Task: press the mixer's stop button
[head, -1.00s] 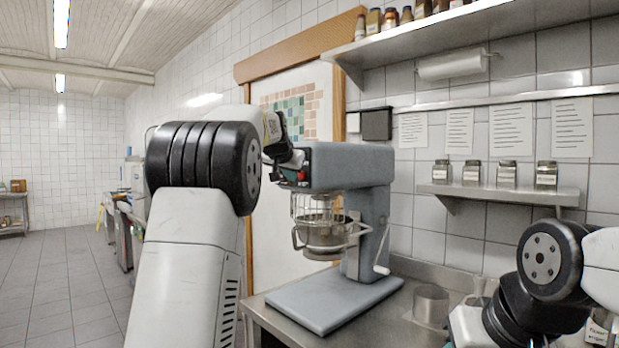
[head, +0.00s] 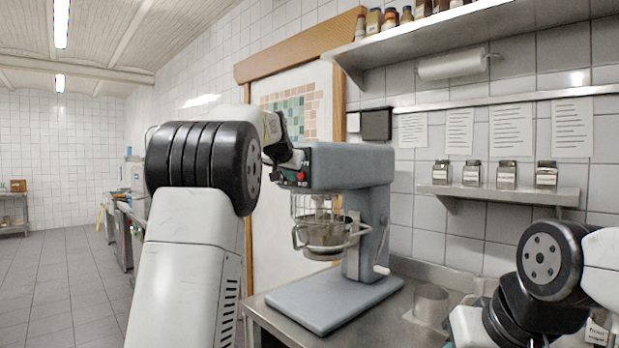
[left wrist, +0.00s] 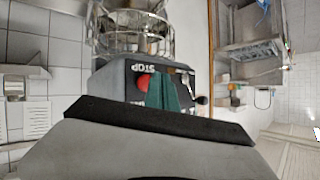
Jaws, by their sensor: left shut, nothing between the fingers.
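The grey mixer (head: 350,165) stands on the steel counter, its bowl behind a wire guard. On the front of its head is a dark control panel with a red stop button (head: 301,176). In the left wrist view the red button (left wrist: 144,82) sits by the upside-down STOP label. My left gripper (head: 291,160) is at the panel, just above the button in the head view. Its teal fingertips (left wrist: 163,93) are shut and empty, close beside the button and partly over the panel. I cannot tell whether they touch it. My right gripper is out of view.
Jars (head: 505,174) line a small wall shelf above the counter. My right arm fills the lower right. Open floor lies at the left.

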